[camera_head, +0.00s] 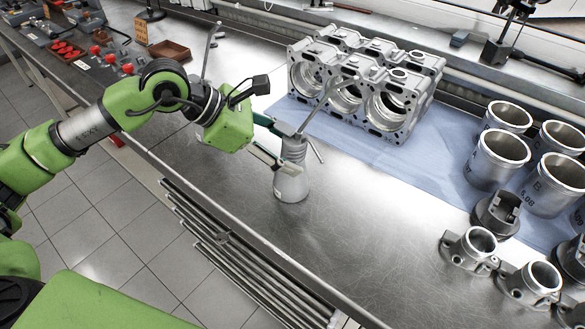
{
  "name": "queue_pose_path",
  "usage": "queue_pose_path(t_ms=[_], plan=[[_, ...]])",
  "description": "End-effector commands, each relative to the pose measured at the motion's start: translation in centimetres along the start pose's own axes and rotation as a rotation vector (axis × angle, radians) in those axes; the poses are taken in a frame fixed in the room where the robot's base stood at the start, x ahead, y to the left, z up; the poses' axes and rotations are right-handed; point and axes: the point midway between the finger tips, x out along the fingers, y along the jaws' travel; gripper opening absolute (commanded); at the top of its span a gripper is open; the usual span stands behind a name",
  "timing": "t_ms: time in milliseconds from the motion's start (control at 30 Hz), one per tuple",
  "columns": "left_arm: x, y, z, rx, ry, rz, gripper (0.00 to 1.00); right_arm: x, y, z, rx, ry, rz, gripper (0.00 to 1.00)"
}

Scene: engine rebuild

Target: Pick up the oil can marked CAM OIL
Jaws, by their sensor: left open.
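A silver oil can (291,187) with a conical base stands upright on the metal bench, near its front edge. Its long thin spout slants up and right across the engine block. A small mark shows low on its left side, too small to read. My left gripper (284,149) is open, with its fingers on either side of the can's upper body. I cannot tell whether they touch it. Another thin spout-like rod (209,52) rises behind my left wrist, and its lower part is hidden. My right gripper is not in view.
A silver engine block (390,112) stands behind the can on a blue cloth (437,165). Several metal cylinders (497,160) and bearing caps (470,247) are at the right. Small boxes and red-knobbed parts lie at the far left.

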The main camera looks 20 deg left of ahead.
Motion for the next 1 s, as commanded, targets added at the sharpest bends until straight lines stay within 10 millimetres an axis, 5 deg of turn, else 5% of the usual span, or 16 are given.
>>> queue_pose_path(t_ms=[400,600,1000], plan=[[1.4,0.0,0.1,0.000,0.002,0.001,0.51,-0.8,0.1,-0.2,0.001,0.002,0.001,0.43],[1.4,0.0,0.1,0.000,0.002,0.001,0.00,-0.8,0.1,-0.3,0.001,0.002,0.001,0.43],[1.1,0.2,0.4,0.002,-0.001,0.004,0.00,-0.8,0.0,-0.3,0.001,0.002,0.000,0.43]])
